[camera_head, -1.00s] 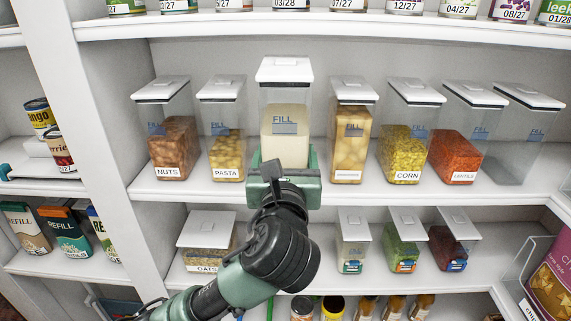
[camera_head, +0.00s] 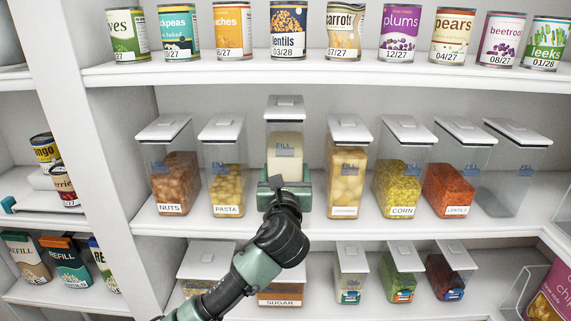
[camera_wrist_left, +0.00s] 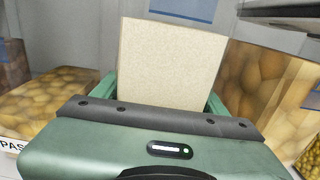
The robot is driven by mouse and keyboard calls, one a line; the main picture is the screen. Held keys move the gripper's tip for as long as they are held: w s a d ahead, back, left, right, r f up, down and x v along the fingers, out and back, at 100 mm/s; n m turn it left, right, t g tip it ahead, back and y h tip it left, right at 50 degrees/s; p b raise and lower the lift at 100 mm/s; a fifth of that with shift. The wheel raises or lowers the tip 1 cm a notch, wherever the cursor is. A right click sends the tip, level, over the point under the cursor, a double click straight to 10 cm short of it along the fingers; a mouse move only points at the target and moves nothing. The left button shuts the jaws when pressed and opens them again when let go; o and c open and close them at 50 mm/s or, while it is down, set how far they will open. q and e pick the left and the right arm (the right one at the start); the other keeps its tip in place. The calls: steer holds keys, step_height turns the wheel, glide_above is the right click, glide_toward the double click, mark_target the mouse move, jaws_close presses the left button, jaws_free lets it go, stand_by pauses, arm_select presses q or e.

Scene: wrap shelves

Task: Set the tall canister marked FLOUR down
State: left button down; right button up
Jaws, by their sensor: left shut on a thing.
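The tall clear canister (camera_head: 285,135) has a white lid and a pale cream filling, with a FILL mark on its front. Its name label is hidden behind my gripper. It stands upright on the middle shelf's row, between the PASTA canister (camera_head: 227,185) and a canister of pale round pieces (camera_head: 347,175). My left gripper (camera_head: 284,188) is shut around its lower part. The left wrist view shows the canister's cream filling (camera_wrist_left: 172,62) between the green fingers (camera_wrist_left: 160,100). I cannot tell whether its base touches the shelf. My right gripper is not in view.
The middle shelf (camera_head: 170,224) also holds NUTS (camera_head: 176,180), CORN (camera_head: 402,185), LENTILS (camera_head: 448,185) and an empty canister (camera_head: 510,180). Close neighbours flank the held canister on both sides. Cans stand on the shelf above (camera_head: 250,72). A SUGAR container (camera_head: 281,294) sits below.

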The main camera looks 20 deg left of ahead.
arm_select(q)
steer(key=shift+f+p, duration=0.4)
steer(key=shift+f, duration=1)
steer(key=shift+w+f+p, duration=0.2)
steer(key=shift+f+p, duration=0.25)
steer(key=shift+f, duration=0.25)
steer(key=shift+c, duration=0.7)
jaws_free()
steer(key=shift+f, duration=0.25)
steer(key=shift+s, duration=0.15)
steer(key=shift+r, duration=0.2)
steer(key=b+v, duration=0.3)
steer(key=v, duration=0.9)
